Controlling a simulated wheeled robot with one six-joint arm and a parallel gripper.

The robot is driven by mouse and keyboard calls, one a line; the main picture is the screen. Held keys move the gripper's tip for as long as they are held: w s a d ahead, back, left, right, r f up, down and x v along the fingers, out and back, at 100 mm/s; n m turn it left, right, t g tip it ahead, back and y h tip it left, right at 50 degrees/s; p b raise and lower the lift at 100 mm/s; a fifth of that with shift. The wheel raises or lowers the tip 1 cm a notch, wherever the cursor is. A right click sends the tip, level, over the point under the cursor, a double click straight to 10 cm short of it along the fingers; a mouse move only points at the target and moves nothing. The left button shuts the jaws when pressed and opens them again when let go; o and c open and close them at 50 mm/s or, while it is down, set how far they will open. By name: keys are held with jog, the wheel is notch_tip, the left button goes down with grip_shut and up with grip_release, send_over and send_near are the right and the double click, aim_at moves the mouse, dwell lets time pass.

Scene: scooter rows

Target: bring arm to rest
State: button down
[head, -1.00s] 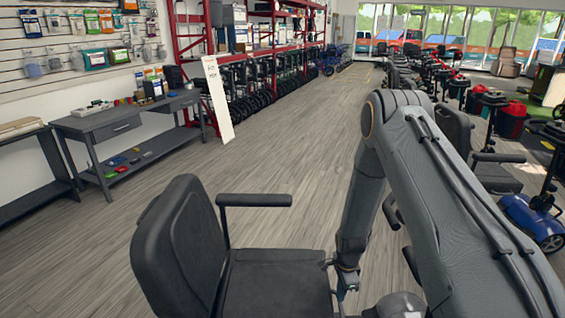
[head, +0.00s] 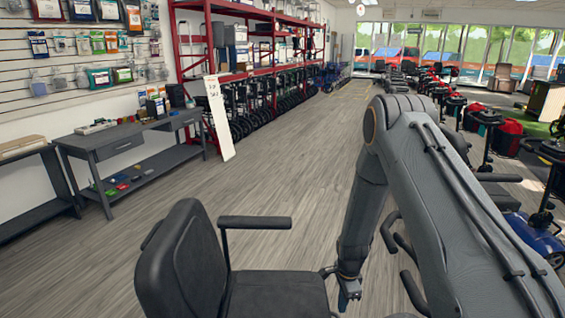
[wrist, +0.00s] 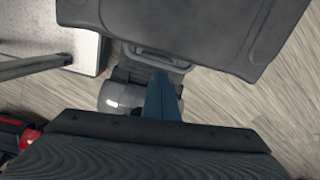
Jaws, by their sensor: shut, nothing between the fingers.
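My arm (head: 430,170) rises from the lower right of the head view, bends at a high elbow and hangs its forearm down to the left. My gripper (head: 345,299) points down at the bottom of the head view, just right of a black scooter seat (head: 275,294). In the wrist view my gripper (wrist: 161,98) shows as narrow blue fingers close together, shut and empty. A dark seat part (wrist: 190,25) fills the top of that view, beyond the fingertips. I cannot tell whether they touch anything.
A grey workbench (head: 125,146) and red shelving (head: 190,60) line the left. A white sign board (head: 219,118) leans there. Scooters, one blue (head: 535,236), stand along the right. The wood floor aisle (head: 285,165) is clear.

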notch_tip(320, 180, up, 12)
jog(key=s+n, duration=0.1)
jog(key=n, duration=0.3)
jog(key=s+r+n+t, duration=0.1)
jog(key=s+r+n, duration=1.1)
jog(key=s+r, duration=0.7)
notch_tip(320, 180, up, 3)
jog(key=shift+a+r, duration=0.15)
jog(key=shift+a, duration=0.1)
